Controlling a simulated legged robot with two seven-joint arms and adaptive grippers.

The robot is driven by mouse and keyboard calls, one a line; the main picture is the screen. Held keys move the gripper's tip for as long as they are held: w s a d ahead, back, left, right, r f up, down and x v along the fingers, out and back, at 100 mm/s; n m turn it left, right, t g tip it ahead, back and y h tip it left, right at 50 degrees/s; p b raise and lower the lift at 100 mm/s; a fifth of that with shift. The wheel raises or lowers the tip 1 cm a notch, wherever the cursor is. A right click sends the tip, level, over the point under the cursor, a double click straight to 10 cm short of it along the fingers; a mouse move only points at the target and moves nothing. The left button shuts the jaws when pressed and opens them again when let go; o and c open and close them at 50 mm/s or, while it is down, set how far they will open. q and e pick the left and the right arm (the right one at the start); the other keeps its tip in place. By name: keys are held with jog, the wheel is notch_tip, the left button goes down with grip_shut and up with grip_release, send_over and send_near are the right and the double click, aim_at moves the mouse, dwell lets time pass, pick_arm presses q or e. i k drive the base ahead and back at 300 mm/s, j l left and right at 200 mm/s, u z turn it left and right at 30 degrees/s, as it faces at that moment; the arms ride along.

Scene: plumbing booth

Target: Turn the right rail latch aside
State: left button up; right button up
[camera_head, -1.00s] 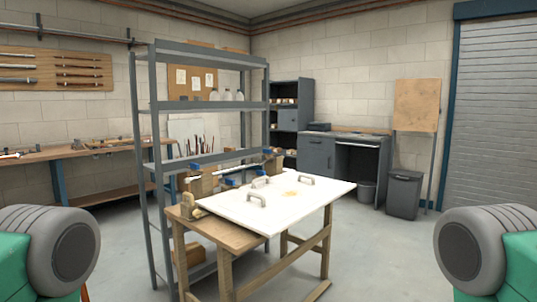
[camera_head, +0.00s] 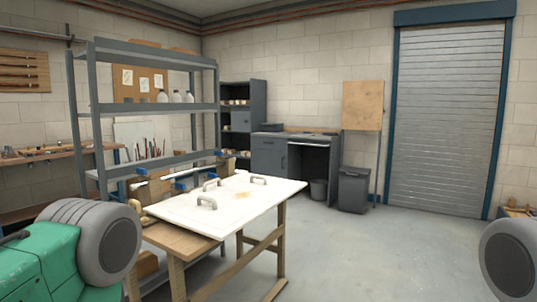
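A wooden work table (camera_head: 174,240) stands ahead, left of centre. A white panel (camera_head: 255,203) with several grey handles lies on it and overhangs its right side. Behind the panel are blue clamp-like parts (camera_head: 179,186) and wooden blocks (camera_head: 150,190) with a light bar between them. A small tan part (camera_head: 137,208) sits at the table's left front corner. I cannot tell which part, if any, is the right rail latch; it is too small or hidden. Only upper parts of my arms show at the lower corners. Neither gripper is in view.
A grey metal shelf rack (camera_head: 94,112) stands close behind the table. A desk (camera_head: 268,156), a dark bin (camera_head: 353,190) and a board on a stand (camera_head: 362,105) line the back. A roller door (camera_head: 445,115) is at right. The floor (camera_head: 400,250) right of the table is clear.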

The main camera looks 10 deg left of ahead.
aim_at(220, 153)
jog(key=i+l+z, duration=0.25)
jog(key=i, duration=0.3)
jog(key=i+z, duration=0.25)
jog(key=i, duration=0.25)
jog(key=i+z, duration=0.1)
jog(key=i, duration=0.9)
jog(key=i+j, duration=0.2)
jog(key=i, duration=0.8)
jog(key=i+u, duration=0.1)
jog(key=i, duration=0.4)
jog(key=i+l+u, duration=0.1)
jog(key=i, duration=0.4)
jog(key=i+l+u, duration=0.1)
jog(key=i, duration=0.4)
jog(key=i+l+u, duration=0.1)
jog(key=i, duration=0.4)
jog(key=i+j+u, duration=0.1)
jog(key=i+u, duration=0.65)
jog(key=i, duration=0.2)
jog(key=i+l+u, duration=0.2)
jog(key=i+u, duration=0.2)
jog(key=i+l+u, duration=0.35)
jog(key=i+j, duration=0.05)
jog(key=i, duration=0.05)
